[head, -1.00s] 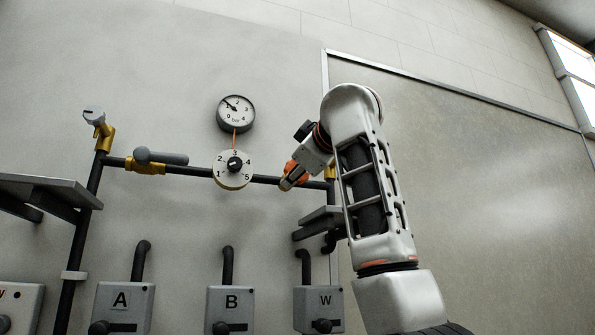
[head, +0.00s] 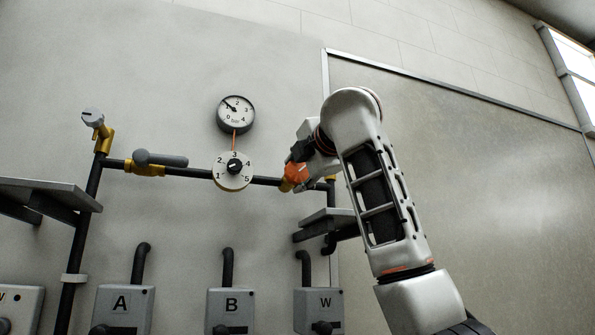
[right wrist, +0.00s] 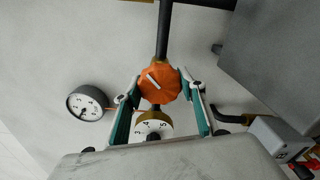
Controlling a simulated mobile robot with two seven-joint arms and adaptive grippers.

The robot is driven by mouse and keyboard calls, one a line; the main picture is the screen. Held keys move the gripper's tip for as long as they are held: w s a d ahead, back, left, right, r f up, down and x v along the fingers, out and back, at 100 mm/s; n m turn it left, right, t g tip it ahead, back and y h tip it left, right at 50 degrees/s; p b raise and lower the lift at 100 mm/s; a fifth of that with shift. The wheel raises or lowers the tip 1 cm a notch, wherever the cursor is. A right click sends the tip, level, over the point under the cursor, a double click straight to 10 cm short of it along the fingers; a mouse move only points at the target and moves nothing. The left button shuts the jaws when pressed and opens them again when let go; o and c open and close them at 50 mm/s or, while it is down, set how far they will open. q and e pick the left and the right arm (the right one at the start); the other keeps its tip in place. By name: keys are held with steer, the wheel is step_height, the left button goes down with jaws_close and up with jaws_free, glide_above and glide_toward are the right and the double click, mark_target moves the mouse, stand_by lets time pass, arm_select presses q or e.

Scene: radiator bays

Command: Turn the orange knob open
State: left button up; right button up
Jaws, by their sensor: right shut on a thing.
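The orange knob (head: 296,175) sits on a yellow valve body on the dark horizontal pipe, right of the dial numbered 1 to 5 (head: 233,184). In the right wrist view the knob (right wrist: 160,84) is between the two fingertips, with a white line slanting across its face. My right gripper (head: 300,165) is shut on the knob, one finger on each side (right wrist: 159,86). Its arm covers part of the pipe to the right in the head view. My left gripper is not in view.
A round bar gauge (head: 236,114) hangs above the numbered dial. A yellow valve with a dark lever (head: 160,159) is left on the pipe. A small shelf (head: 325,217) juts out below the gripper.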

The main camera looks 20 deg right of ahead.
steer(key=n+p, duration=0.1)
steer(key=n, duration=0.3)
steer(key=shift+w+f+n, duration=0.1)
steer(key=shift+n, duration=0.2)
steer(key=n+p, duration=0.1)
steer(key=n, duration=0.3)
steer(key=shift+n, duration=0.3)
steer(key=o, duration=1.1)
steer(key=shift+o, duration=0.2)
steer(key=shift+s, duration=0.2)
steer(key=s, duration=1.2)
steer(key=shift+d, duration=0.2)
steer(key=shift+w, duration=0.1)
